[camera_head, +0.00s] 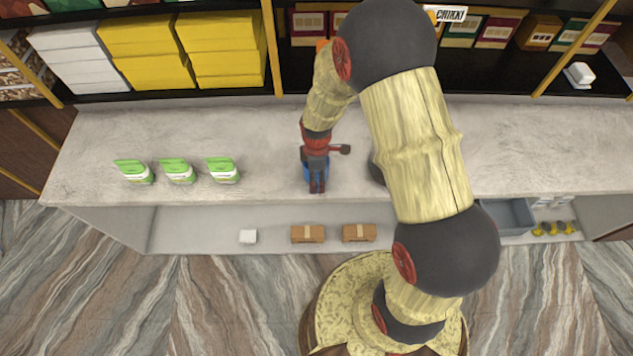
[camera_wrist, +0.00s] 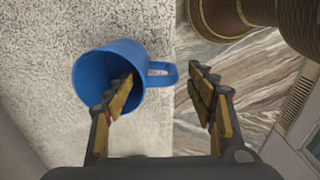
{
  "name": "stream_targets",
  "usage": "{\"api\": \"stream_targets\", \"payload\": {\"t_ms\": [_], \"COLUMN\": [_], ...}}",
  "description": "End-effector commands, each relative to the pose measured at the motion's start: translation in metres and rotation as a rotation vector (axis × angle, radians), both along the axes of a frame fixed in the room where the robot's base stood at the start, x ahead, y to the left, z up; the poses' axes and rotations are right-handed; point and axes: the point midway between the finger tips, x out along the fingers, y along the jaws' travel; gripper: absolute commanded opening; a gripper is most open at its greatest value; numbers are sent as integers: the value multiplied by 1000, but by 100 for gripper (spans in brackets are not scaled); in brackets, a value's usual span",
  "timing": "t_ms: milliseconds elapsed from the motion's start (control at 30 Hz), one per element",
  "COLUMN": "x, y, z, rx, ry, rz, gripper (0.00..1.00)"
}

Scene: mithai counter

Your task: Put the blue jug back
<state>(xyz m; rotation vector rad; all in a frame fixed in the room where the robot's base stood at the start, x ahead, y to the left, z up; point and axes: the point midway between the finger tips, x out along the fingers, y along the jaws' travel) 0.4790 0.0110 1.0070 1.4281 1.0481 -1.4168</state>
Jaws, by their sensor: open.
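The blue jug (camera_wrist: 97,72) is on the counter near its front edge, with its mouth toward the wrist camera and its handle (camera_wrist: 163,74) pointing right. My gripper (camera_wrist: 165,88) is open, its fingers on either side of the jug's right wall and handle. The left finger overlaps the jug's mouth and looks to be inside it; the right finger is beyond the handle, over the floor. I cannot tell whether either finger touches the jug. In the head view my gripper (camera_head: 317,186) hides most of the jug (camera_head: 307,173), with only bits of blue showing.
Three green-and-white packets (camera_head: 178,171) stand left on the counter (camera_head: 262,150). A lower shelf holds two brown boxes (camera_head: 308,234), a small white block (camera_head: 248,236) and a grey bin (camera_head: 508,215). Counter between packets and jug is clear.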

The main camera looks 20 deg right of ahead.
Motion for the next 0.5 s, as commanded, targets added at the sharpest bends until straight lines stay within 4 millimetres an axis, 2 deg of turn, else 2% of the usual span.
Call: {"api": "stream_targets", "payload": {"t_ms": [33,200,500], "x": [1,1,0], "y": [0,0,0], "z": [13,45,77], "rx": [1,0,0], "ry": [-4,-3,-6], "rz": [0,0,-11], "gripper": [56,56,56]}}
